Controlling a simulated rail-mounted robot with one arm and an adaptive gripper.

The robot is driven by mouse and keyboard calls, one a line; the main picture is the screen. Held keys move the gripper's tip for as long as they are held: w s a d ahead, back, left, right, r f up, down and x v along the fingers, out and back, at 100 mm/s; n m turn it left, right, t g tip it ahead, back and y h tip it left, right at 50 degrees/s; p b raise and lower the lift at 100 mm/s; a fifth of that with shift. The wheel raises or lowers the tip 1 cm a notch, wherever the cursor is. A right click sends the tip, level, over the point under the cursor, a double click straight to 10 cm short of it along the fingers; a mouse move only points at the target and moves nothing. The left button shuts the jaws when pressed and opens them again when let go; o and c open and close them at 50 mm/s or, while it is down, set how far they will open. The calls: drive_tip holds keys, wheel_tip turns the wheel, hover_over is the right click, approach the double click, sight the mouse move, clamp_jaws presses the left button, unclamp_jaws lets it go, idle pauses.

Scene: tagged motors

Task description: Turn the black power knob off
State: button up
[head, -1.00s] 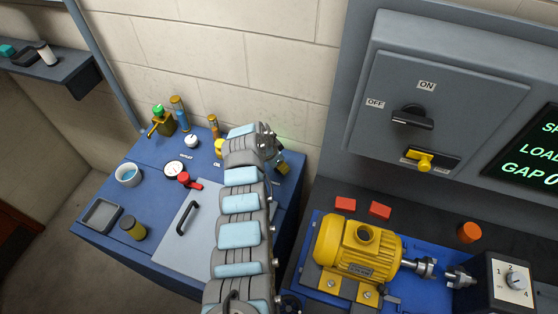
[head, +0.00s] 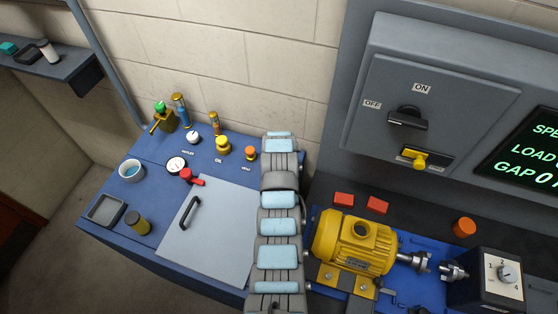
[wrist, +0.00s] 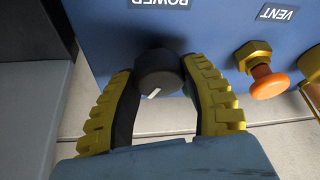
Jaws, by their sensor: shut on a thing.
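The black power knob (wrist: 158,72) sits on the blue panel below an upside-down POWER label (wrist: 162,3) in the wrist view. My gripper (wrist: 158,66) has its yellow-ribbed fingers on both sides of the knob and is shut on it. A short white mark on the knob points down and slightly left in the wrist view. In the head view my arm hides the power knob and my gripper.
The orange vent knob (wrist: 268,84) is close beside my gripper; it also shows in the head view (head: 250,153). The yellow oil knob (head: 223,147) is farther left. A grey switch box (head: 430,100) with an ON/OFF handle is on the wall at right.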

drive_tip(key=n+b, duration=0.1)
drive_tip(key=n+y+b, duration=0.1)
drive_tip(key=n, duration=0.1)
drive_tip(key=n+b, duration=0.1)
drive_tip(key=shift+d+f+y, duration=0.1)
drive_tip(key=shift+f+y, duration=0.15)
drive_tip(key=shift+y, duration=0.05)
drive_tip(key=shift+n+g+b, duration=0.3)
drive_tip(key=shift+n+b, duration=0.15)
drive_tip(key=shift+n, duration=0.15)
drive_tip(key=shift+r, duration=0.15)
drive_tip(key=o, duration=1.2)
drive_tip(key=shift+r, duration=0.15)
drive_tip(key=shift+s+r, duration=0.15)
drive_tip(key=shift+r, duration=0.25)
drive_tip(key=v, duration=1.1)
drive_tip(key=shift+d, duration=0.2)
